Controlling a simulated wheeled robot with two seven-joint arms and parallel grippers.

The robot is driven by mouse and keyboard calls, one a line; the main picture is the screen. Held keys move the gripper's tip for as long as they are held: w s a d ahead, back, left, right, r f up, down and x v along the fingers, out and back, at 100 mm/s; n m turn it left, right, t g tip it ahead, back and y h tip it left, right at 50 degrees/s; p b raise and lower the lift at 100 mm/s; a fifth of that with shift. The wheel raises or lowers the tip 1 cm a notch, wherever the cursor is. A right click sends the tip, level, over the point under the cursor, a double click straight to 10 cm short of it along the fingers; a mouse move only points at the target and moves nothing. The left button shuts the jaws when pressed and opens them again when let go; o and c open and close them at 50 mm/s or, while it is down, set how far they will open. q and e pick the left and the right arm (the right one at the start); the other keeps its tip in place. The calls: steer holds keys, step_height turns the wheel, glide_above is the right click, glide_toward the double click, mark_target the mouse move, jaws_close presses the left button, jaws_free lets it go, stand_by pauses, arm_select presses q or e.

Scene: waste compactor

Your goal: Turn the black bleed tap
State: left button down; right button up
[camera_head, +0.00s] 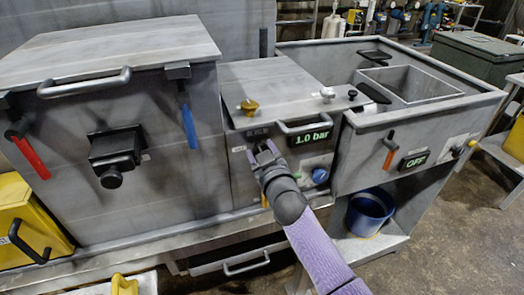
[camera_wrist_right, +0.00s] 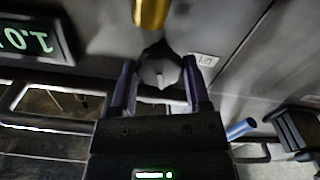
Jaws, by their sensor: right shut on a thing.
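My right gripper (camera_head: 264,152) reaches the front of the middle metal unit (camera_head: 272,80), left of the green "1.0 bar" display (camera_head: 310,137). In the right wrist view the gripper (camera_wrist_right: 159,85) has its two fingers on either side of a dark grey knob (camera_wrist_right: 158,68), which looks like the bleed tap, and is shut on it. The knob is mostly hidden by the gripper in the head view. A brass-yellow part (camera_wrist_right: 150,12) sits beside the knob at the top of the wrist view. My left gripper is not in view.
A large bin with a bar handle (camera_head: 85,84) stands left, with red (camera_head: 30,158) and blue (camera_head: 189,127) levers. A brass knob (camera_head: 249,106) is on the middle unit's lid. A blue knob (camera_head: 320,175) is lower right. A sink unit (camera_head: 415,88) stands right.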

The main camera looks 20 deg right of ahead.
steer(key=n, duration=1.2)
steer(key=shift+a+f+n, duration=0.15)
steer(key=shift+f+n, duration=0.1)
steer(key=shift+n, duration=0.05)
stand_by(0.5)
steer(key=o, duration=1.3)
steer(key=shift+c, duration=0.2)
steer(key=s+p, duration=0.2)
steer(key=s, duration=0.8)
steer(key=shift+d, duration=0.2)
